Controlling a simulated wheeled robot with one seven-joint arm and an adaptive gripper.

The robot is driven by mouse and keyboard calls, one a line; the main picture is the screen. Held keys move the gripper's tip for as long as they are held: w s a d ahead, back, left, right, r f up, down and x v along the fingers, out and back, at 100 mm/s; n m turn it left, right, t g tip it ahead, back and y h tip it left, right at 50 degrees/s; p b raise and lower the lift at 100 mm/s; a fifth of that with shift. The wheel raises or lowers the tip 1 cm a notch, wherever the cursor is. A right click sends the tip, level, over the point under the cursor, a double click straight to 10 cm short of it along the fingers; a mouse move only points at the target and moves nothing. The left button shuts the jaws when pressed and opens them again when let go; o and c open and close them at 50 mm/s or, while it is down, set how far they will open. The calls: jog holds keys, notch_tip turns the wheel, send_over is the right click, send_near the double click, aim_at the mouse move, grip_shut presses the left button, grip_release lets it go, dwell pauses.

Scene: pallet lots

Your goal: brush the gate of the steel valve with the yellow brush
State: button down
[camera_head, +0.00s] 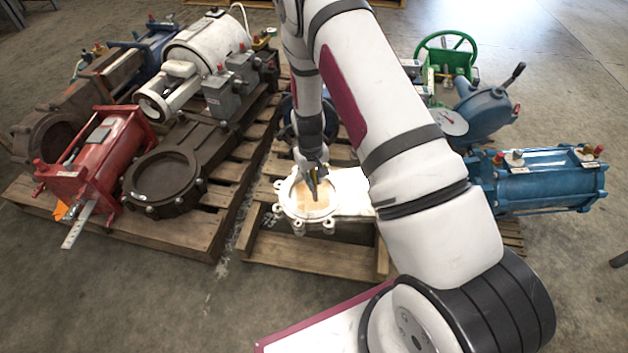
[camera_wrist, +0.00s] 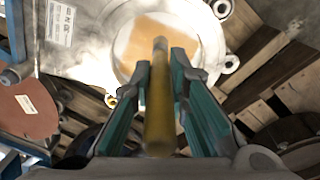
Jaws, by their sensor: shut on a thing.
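The steel valve lies flat on the right-hand pallet, its bright round body (camera_head: 290,203) facing up with lugs around the rim. Its gate (camera_head: 308,199) is the disc inside the ring, with a tan-orange patch on it. In the wrist view the gate (camera_wrist: 190,42) shows the same patch with paler metal around it. My gripper (camera_head: 314,172) points down over the gate. In the wrist view its teal fingers (camera_wrist: 172,75) are shut on the yellow brush (camera_wrist: 160,110), whose handle runs between them toward the gate. The brush's bristles are hidden, and I cannot tell whether they touch.
The right pallet (camera_head: 310,256) also carries blue actuators (camera_head: 548,182) and a green handwheel (camera_head: 445,50). The left pallet (camera_head: 150,228) holds a dark valve (camera_head: 163,182), a red actuator (camera_head: 100,160) and a white motor (camera_head: 205,45). Bare floor lies in front.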

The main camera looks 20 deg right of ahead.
jog(key=shift+r+p, duration=0.5)
jog(key=shift+r, duration=0.45)
jog(key=shift+r, duration=0.1)
jog(key=shift+w+a+r+p, duration=0.1)
jog(key=shift+a+r+p, duration=0.05)
jog(key=shift+r+p, duration=1.05)
jog(key=shift+r, duration=0.25)
